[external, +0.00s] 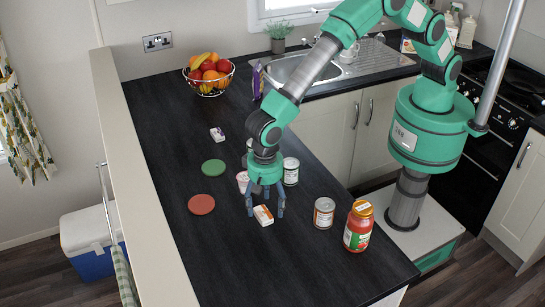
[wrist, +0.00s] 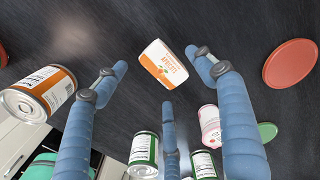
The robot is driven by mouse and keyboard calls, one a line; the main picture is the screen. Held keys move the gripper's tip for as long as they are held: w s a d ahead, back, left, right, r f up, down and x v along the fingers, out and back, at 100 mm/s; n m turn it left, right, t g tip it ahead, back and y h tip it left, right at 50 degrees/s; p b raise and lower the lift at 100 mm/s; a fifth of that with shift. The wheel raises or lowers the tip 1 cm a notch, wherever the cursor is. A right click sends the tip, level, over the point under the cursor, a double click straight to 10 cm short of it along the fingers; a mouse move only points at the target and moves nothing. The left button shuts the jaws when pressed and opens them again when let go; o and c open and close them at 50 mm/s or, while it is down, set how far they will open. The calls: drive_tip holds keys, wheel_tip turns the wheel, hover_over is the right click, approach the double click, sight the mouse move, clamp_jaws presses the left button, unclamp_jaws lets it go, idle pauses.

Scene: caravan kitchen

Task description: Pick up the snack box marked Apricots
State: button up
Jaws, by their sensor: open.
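A small white and orange snack box (external: 263,215) lies on the dark counter. Its printed lettering is too small to read for sure, but the orange band and fruit picture show in the wrist view (wrist: 163,65). My gripper (external: 266,208) is open, pointing down over this box, with its fingers around it on several sides. In the wrist view the box lies between and just beyond the fingertips, with dark counter visible around it. A second small box (external: 217,134), white and purple, lies farther back on the counter.
An orange-labelled can (external: 324,212) and a red jar (external: 358,226) stand to the right. A green-labelled can (external: 291,171) and a pink-and-white tub (external: 242,181) stand close behind my gripper. Red (external: 201,204) and green (external: 213,169) discs lie left. The front counter is clear.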

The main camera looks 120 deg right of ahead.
drive_tip(key=shift+f, duration=1.25)
drive_tip(key=shift+c, duration=0.3)
drive_tip(key=c, duration=1.2)
